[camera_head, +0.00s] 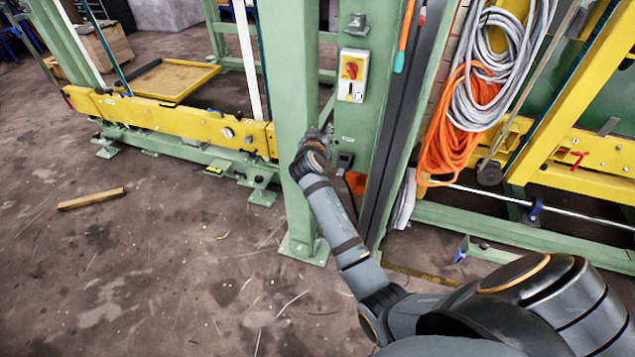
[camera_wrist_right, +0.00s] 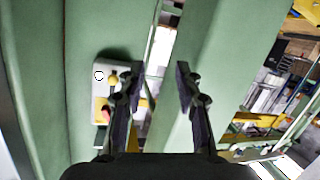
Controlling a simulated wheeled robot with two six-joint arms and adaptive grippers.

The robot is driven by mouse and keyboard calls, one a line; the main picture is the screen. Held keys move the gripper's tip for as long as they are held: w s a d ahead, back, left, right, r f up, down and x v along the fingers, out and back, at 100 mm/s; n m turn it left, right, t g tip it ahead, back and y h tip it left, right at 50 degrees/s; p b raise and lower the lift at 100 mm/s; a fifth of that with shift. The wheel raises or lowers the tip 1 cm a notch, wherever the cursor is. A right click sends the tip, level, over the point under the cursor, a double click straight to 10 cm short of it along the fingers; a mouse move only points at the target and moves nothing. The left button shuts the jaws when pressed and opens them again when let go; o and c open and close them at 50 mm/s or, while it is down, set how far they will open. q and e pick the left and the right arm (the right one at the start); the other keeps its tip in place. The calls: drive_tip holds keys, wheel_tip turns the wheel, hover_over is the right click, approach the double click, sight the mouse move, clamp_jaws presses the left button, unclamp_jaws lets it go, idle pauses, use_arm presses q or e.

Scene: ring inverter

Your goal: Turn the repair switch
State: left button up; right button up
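The repair switch is a red knob on a yellow plate (camera_head: 352,68), on a light grey box fixed to a green post. In the right wrist view the switch box (camera_wrist_right: 101,76) lies left of the fingers, and the left finger covers part of it. My right gripper (camera_head: 322,133) is in front of the green posts, lower than the switch in the head view. In the right wrist view the gripper (camera_wrist_right: 159,75) has its two fingers apart with nothing between them. It does not touch the knob. My left gripper is not in view.
A green column (camera_head: 290,110) stands left of the switch post. Orange (camera_head: 450,140) and grey (camera_head: 497,65) cable coils hang at the right. A small black device (camera_head: 345,161) sits below the switch. A wooden piece (camera_head: 91,199) lies on the open floor at the left.

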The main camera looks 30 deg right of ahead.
use_arm(q)
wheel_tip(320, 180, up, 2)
drive_tip(key=shift+p, duration=0.95)
use_arm(e)
drive_tip(key=s+a+f+n+g+y, duration=0.1)
drive_tip(key=f, duration=0.7)
drive_tip(key=s+a+f+n+g+y, duration=0.1)
drive_tip(key=s+a+f+n+y, duration=0.1)
drive_tip(key=f, duration=0.7)
drive_tip(key=shift+s+f+y, duration=0.2)
drive_tip(key=shift+f+y, duration=0.1)
